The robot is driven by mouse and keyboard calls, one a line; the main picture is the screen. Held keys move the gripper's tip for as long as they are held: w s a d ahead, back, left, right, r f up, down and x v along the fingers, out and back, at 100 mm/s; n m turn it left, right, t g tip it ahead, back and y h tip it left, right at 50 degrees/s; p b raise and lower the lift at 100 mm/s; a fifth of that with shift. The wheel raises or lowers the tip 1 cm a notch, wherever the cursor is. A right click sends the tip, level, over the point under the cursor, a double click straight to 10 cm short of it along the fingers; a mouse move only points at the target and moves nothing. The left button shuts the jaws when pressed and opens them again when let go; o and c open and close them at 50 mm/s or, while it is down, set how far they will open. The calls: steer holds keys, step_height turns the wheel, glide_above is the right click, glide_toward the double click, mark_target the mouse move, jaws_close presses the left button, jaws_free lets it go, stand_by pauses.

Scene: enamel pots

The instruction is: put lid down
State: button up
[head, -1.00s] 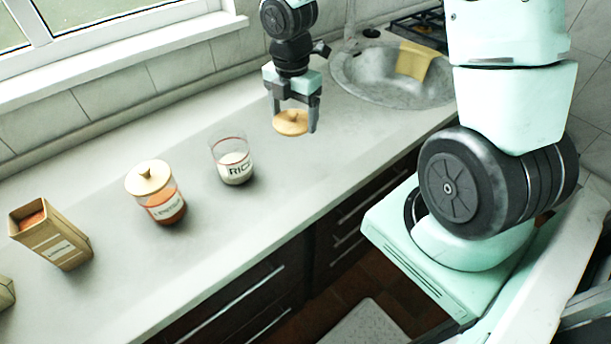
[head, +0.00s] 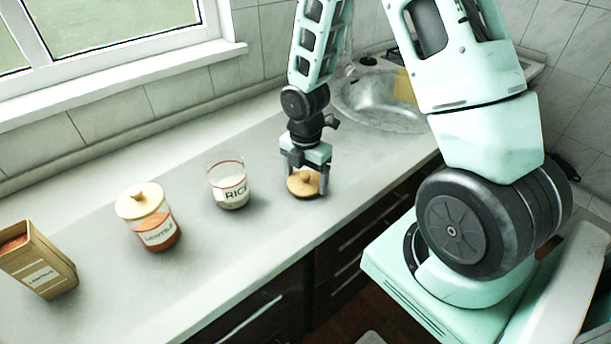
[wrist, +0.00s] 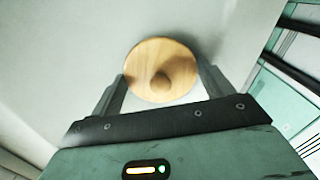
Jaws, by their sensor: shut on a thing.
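The round wooden lid (head: 303,187) with a small knob is between the fingers of my gripper (head: 307,186), to the right of the rice jar. My gripper is shut on it and points down. The lid also shows in the wrist view (wrist: 161,55), knob toward the camera, with a finger at each side. The lid is at or just above the counter (head: 262,225); I cannot tell whether it touches. The glass rice jar (head: 231,188) stands upright without a lid, partly filled with white rice.
A lentils jar (head: 153,225) with a wooden lid stands to the left of the rice jar. An open box (head: 40,268) stands at the far left. The sink (head: 375,105) is behind on the right. The counter's front edge runs close by the gripper.

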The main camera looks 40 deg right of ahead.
mark_target(305, 174)
steer(key=shift+f, duration=0.2)
steer(key=o, duration=0.9)
step_height(305, 174, up, 12)
steer(key=p, duration=0.1)
steer(key=s+a+r+m, duration=0.2)
steer(key=s+a+m, duration=0.2)
steer(key=s+a, duration=0.2)
steer(key=s+a+r+m, duration=0.3)
steer(key=s+a+m, duration=0.2)
steer(key=a, duration=0.3)
steer(key=s+a+r+m, duration=0.2)
steer(key=s+a+m, duration=0.2)
steer(key=s+a, duration=0.4)
steer(key=shift+r+y, duration=0.15)
steer(key=shift+y, duration=0.15)
